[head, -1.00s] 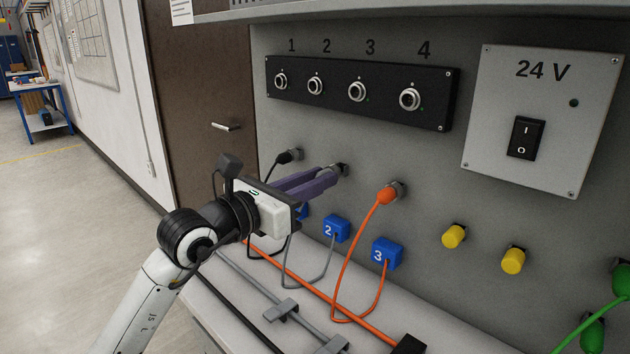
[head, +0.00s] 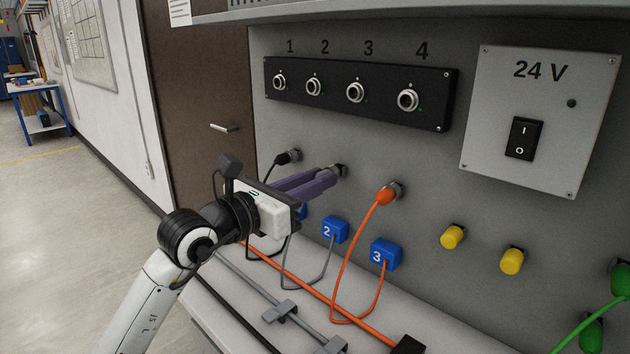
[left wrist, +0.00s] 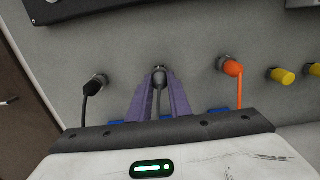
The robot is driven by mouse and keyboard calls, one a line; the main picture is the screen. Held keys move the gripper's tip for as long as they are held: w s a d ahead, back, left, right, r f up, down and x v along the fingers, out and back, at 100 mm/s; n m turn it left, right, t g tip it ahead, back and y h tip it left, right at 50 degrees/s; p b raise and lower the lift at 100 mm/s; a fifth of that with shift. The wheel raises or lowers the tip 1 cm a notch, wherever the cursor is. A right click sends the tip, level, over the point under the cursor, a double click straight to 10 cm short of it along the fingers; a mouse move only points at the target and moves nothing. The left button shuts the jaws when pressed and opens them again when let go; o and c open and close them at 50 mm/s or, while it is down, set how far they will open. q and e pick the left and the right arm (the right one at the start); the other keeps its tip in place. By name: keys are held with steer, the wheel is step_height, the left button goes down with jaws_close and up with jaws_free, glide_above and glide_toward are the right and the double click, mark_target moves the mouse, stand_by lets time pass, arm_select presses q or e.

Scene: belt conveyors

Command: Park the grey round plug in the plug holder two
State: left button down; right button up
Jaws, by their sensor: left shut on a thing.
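My left gripper (head: 336,172) has its purple fingers reaching to the wall panel between the black plug and the orange plug. In the left wrist view the fingers (left wrist: 160,82) are closed around the grey round plug (left wrist: 159,77), which sits at a round holder in the panel. How deep the plug sits cannot be told. Its grey cable (head: 326,262) hangs in a loop to the blue block marked 2 (head: 335,230). In the head view the fingers hide most of the plug. My right gripper is not in view.
The black plug (head: 283,158) and orange plug (head: 385,196) sit in holders on either side. Above is a black strip with sockets 1 to 4 (head: 432,112). The 24 V switch box (head: 540,110) and yellow caps (head: 452,237) are to the right. Cables cross the ledge below.

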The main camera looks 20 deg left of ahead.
arm_select(q)
steer(key=shift+w+d, duration=0.2)
steer(key=shift+w, duration=0.25)
steer(key=c, duration=1.6)
jaws_free()
steer(key=shift+o, duration=0.2)
